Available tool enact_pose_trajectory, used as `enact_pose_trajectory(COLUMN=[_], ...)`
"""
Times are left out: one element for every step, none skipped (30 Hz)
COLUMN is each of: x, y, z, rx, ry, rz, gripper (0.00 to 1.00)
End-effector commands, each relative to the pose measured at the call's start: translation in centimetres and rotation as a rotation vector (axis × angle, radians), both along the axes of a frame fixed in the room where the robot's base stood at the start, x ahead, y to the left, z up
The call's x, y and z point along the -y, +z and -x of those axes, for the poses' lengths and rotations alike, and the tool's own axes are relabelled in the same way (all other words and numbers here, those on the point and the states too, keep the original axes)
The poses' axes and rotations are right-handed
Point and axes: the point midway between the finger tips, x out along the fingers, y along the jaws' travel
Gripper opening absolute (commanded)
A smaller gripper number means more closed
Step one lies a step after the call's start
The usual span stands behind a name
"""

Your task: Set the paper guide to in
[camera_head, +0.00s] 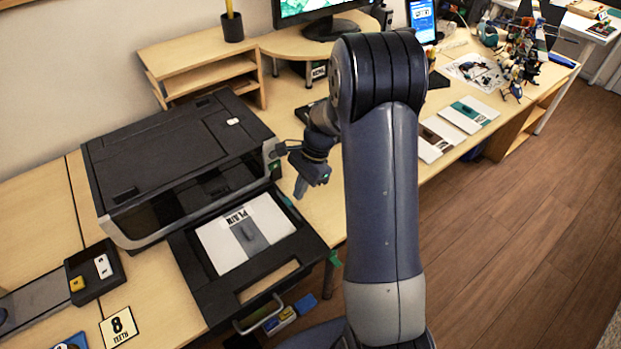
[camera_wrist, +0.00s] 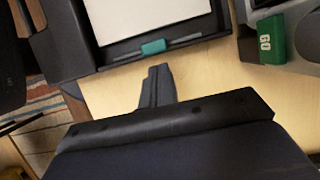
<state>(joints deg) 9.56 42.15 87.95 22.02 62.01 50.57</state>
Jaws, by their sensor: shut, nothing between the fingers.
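The dark printer (camera_head: 180,160) stands on the desk with its paper tray (camera_head: 195,290) pulled out. White paper marked PLAIN (camera_head: 215,243) lies in the tray, with a grey slider-like part (camera_head: 250,238) on it. In the wrist view, a teal tab (camera_wrist: 153,47), which looks like the paper guide, sits on a grey rail at the edge of the tray (camera_wrist: 75,45). My gripper (camera_head: 300,188) is above the desk just off the tray's right edge. In the wrist view my gripper (camera_wrist: 157,72) is shut and empty, below the teal tab and apart from it.
A green block marked with white characters (camera_wrist: 271,40) is at the printer's corner. A wooden shelf (camera_head: 205,65) stands behind. Booklets (camera_head: 468,113) lie at right.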

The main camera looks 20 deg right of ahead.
Motion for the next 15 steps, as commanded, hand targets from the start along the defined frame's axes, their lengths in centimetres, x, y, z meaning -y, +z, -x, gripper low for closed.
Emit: enact_pose_trajectory(x=[-0.34,-0.47,-0.6,-0.67,-0.7,-0.73,-0.73,-0.73,-0.71,-0.71,-0.71,-0.7,-0.71,-0.76,-0.94], y=[0.03,0.03,0.01,0.01,0.0,-0.01,-0.01,-0.01,-0.01,-0.01,0.0,-0.01,0.0,0.0,0.02], z=[0.11,0.15,0.18,0.2,0.21,0.22,0.22,0.22,0.22,0.22,0.22,0.22,0.22,0.24,0.28], rx=[0.0,0.0,0.0,0.001,0.001,0.001,0.001,0.001,0.001,0.001,0.001,0.0,0.0,0.0,0.0], ry=[0.0,0.0,0.0,0.0,0.0,0.0,-0.001,-0.001,-0.001,-0.001,-0.001,-0.001,-0.001,0.0,0.0], rz=[0.0,0.0,0.0,0.0,0.0,0.0,0.0,0.0,0.0,0.0,0.0,0.0,0.0,0.0,0.0], gripper=[0.0,0.0,0.0,0.0,0.0,0.0,0.0,0.0,0.0,0.0,0.0,0.0,0.0,0.0,0.0])
